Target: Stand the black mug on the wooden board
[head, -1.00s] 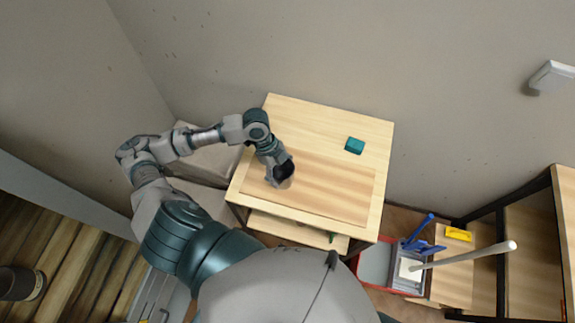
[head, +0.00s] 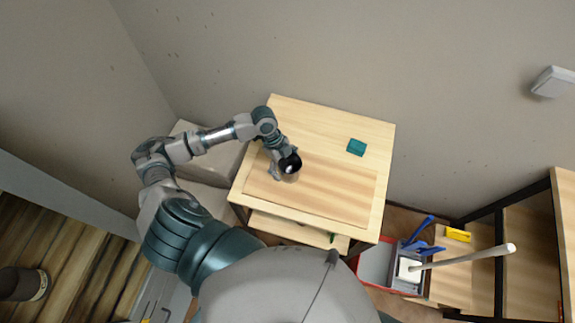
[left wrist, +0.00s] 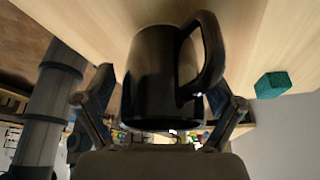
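The black mug (head: 290,161) is at my left gripper (head: 281,163), over the left part of the wooden board (head: 335,195). In the left wrist view the mug (left wrist: 160,75) fills the middle, its handle (left wrist: 212,50) to the right. The two fingers of my left gripper (left wrist: 165,100) lie on either side of it and appear closed around it. The mug looks roughly upright, its opening facing up. A brownish shadow lies just below it on the board; whether its base touches is hard to tell. My right gripper does not show.
A teal block (head: 356,147) sits on the table (head: 320,118) behind the board; it also shows in the left wrist view (left wrist: 272,85). The board's middle and right are clear. A red-edged bin (head: 373,268) and shelves stand at the lower right.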

